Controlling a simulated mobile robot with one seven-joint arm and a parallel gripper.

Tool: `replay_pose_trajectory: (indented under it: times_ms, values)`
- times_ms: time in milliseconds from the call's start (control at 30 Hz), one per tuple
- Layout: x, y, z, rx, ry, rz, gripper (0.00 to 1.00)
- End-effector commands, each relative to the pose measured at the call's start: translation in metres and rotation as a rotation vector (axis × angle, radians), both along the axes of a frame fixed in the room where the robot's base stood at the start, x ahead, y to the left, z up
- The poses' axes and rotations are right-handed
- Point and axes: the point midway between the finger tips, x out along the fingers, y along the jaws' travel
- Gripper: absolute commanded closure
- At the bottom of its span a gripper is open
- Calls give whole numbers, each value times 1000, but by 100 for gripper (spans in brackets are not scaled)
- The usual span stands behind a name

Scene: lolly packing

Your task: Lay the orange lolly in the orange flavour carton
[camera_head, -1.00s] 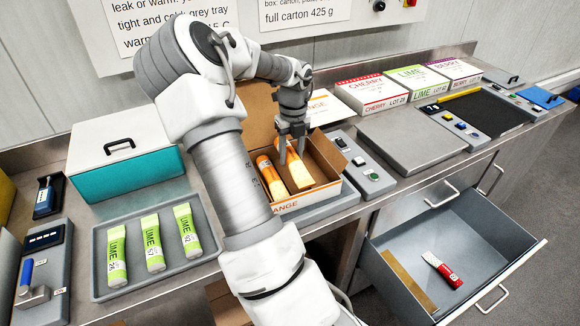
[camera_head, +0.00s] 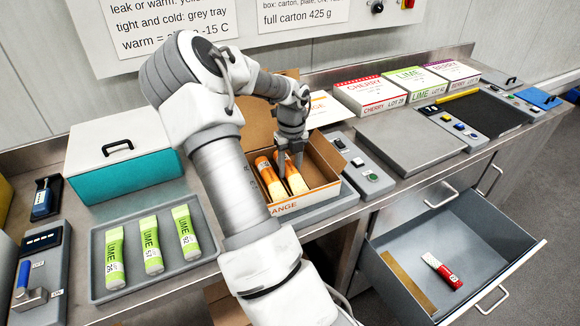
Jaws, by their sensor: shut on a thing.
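The open orange flavour carton (camera_head: 292,207) stands on a grey plate, its front marked with ORANGE lettering. One orange lolly (camera_head: 269,182) lies inside at the left. A second orange lolly (camera_head: 296,182) is beside it, low inside the carton. My gripper (camera_head: 291,160) points down into the carton and is shut on this second lolly near its far end. The gripper hides part of that lolly, and I cannot tell whether it touches the carton's floor.
Several lime lollies lie on a grey tray (camera_head: 168,285) at left, near a teal cool box (camera_head: 125,170). Closed cherry (camera_head: 369,93), lime and berry cartons stand at the back right. An open drawer (camera_head: 480,240) holds a red lolly (camera_head: 441,270).

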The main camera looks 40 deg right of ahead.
Motion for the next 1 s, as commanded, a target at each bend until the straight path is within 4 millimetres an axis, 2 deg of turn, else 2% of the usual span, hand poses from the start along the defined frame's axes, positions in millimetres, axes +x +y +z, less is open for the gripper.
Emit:
replay_pose_trajectory:
  times_ms: [67, 100, 167, 433, 567, 1000]
  values:
    - [-1, 2, -5, 4, 6, 0, 100]
    - [-1, 2, -6, 5, 7, 0, 50]
    - [-2, 2, -6, 6, 7, -1, 41]
    - [-3, 3, -7, 7, 11, -2, 41]
    - [-3, 2, 4, 6, 11, -2, 41]
    - [-2, -2, 100, 2, 2, 0, 41]
